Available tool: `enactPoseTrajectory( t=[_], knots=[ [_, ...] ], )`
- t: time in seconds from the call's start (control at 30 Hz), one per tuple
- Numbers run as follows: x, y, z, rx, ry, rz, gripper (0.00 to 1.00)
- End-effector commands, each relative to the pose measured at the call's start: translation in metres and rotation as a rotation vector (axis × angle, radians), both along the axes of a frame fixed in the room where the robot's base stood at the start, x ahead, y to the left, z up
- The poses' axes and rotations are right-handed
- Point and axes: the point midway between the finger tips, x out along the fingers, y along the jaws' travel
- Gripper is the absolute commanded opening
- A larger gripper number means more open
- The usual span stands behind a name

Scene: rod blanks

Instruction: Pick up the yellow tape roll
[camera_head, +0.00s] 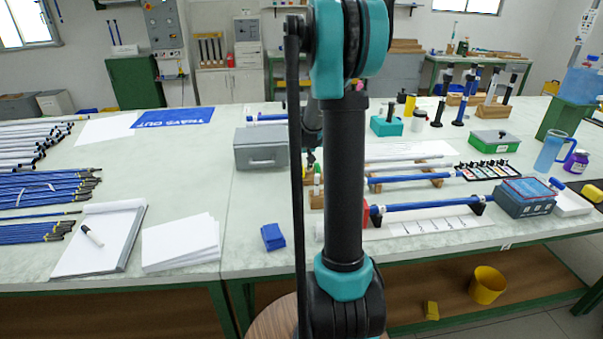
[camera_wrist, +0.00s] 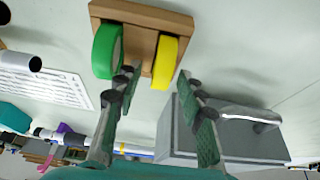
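The yellow tape roll (camera_wrist: 165,62) stands on edge on a wooden holder (camera_wrist: 150,15) in the wrist view. A green tape roll (camera_wrist: 107,50) stands left of it on the same holder. My gripper (camera_wrist: 159,72) is open, its left fingertip between the two rolls and its right fingertip just right of the yellow roll. The yellow roll shows in the gap between the fingertips; I cannot tell if either finger touches it. In the head view my arm covers the middle of the table, and I cannot make out the yellow roll there.
A grey metal box (camera_head: 261,148) stands close by; in the wrist view it (camera_wrist: 225,135) lies beside and below my right finger. Blue rods (camera_head: 425,206) on supports lie right of my arm. A blue block (camera_head: 272,237) lies near the table's front edge.

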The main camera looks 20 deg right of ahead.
Motion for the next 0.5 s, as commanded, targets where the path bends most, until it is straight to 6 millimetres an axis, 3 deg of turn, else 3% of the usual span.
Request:
enactPoseTrajectory(
  t=[0.23,0.5],
  knots=[
    [0.0004,-0.0002,-0.0015,0.0,0.0,0.0,0.4],
    [0.0004,-0.0002,-0.0013,0.0,0.0,0.0,0.06]
  ],
)
